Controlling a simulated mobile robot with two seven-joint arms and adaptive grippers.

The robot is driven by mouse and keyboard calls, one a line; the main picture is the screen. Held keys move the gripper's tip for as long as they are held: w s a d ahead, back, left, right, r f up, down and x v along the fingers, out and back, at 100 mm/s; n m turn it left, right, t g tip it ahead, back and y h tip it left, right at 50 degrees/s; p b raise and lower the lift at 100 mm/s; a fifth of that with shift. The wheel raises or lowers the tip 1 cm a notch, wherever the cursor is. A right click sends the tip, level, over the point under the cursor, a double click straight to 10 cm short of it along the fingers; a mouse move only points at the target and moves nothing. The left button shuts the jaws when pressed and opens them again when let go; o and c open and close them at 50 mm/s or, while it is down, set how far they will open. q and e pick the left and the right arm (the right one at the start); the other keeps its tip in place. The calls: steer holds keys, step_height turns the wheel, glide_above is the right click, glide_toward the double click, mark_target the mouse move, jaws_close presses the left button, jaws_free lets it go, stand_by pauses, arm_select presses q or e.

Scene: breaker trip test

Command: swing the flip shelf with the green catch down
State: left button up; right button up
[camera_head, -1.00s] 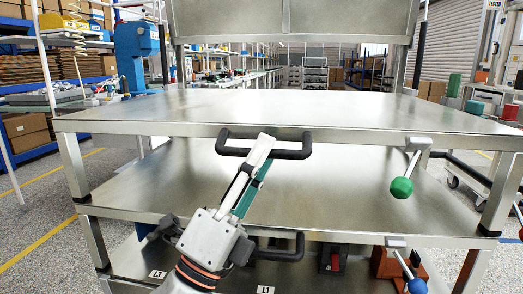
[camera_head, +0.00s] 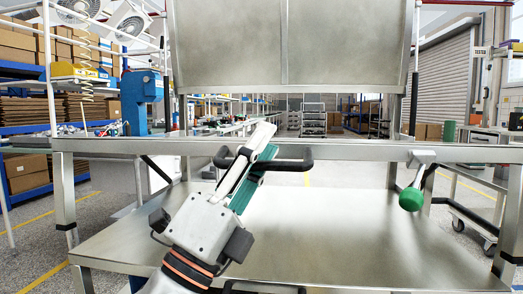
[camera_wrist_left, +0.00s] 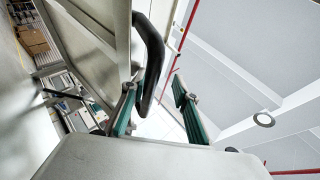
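The flip shelf (camera_head: 360,150) shows almost edge-on in the head view, as a thin metal bar across the frame. Its black handle (camera_head: 292,165) sits at the front middle. The green catch (camera_head: 411,199) is a green knob on a light lever hanging from the shelf's right part. My left gripper (camera_head: 262,150) is at the handle's left half. In the left wrist view my left gripper (camera_wrist_left: 158,98) has its fingers apart, with the handle (camera_wrist_left: 152,50) passing between them, nearer the left finger. Firm contact cannot be told. My right gripper is out of view.
A lower metal shelf (camera_head: 340,235) lies below, its visible top bare. A second black handle (camera_head: 262,288) shows at the bottom edge. A metal panel (camera_head: 230,45) stands above the flip shelf. Frame posts (camera_head: 64,190) stand at the sides.

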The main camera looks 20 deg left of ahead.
mark_target(253, 168)
arm_select(q)
steer(key=shift+s+a+f, duration=0.25)
steer(key=shift+s+f, duration=0.05)
steer(key=shift+f, duration=0.35)
steer(key=shift+s+a+f, duration=0.2)
steer(key=shift+s+f, duration=0.1)
steer(key=shift+f, duration=0.35)
steer(key=shift+h, duration=0.3)
steer(key=shift+s+a+f, duration=0.3)
steer(key=shift+s+f, duration=0.1)
steer(key=shift+f, duration=0.45)
steer(key=shift+s+a+f, duration=0.25)
steer(key=shift+s+f, duration=0.1)
steer(key=shift+f, duration=0.55)
steer(key=shift+s+a+f, duration=0.3)
steer(key=shift+s+f, duration=0.1)
steer(key=shift+f, duration=0.45)
steer(key=shift+r, duration=0.1)
